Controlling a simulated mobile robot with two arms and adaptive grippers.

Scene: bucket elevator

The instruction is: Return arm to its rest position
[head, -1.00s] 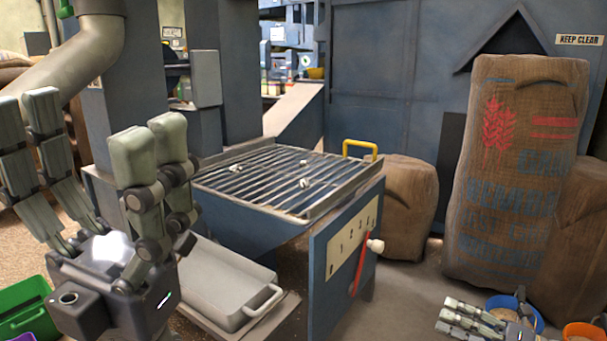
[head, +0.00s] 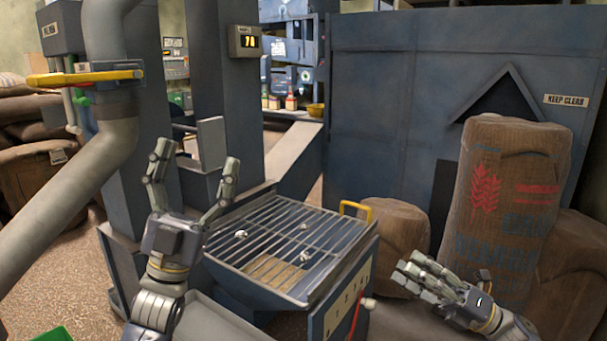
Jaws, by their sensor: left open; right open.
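My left gripper (head: 192,182) is raised with its fingers pointing up and spread apart. It is open and empty, just left of the grate (head: 290,244). My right gripper (head: 414,271) is low at the right, open and empty, with its fingers pointing left. It is in front of the printed sack (head: 508,205) and right of the grate. Nothing shows between the fingers of either gripper.
The slatted grate has a yellow handle (head: 355,209) and a few small pale bits on it. A red lever with a white knob (head: 368,304) is on its front panel. A large grey pipe (head: 112,150) stands at left. A plain sack (head: 393,236) sits behind my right gripper.

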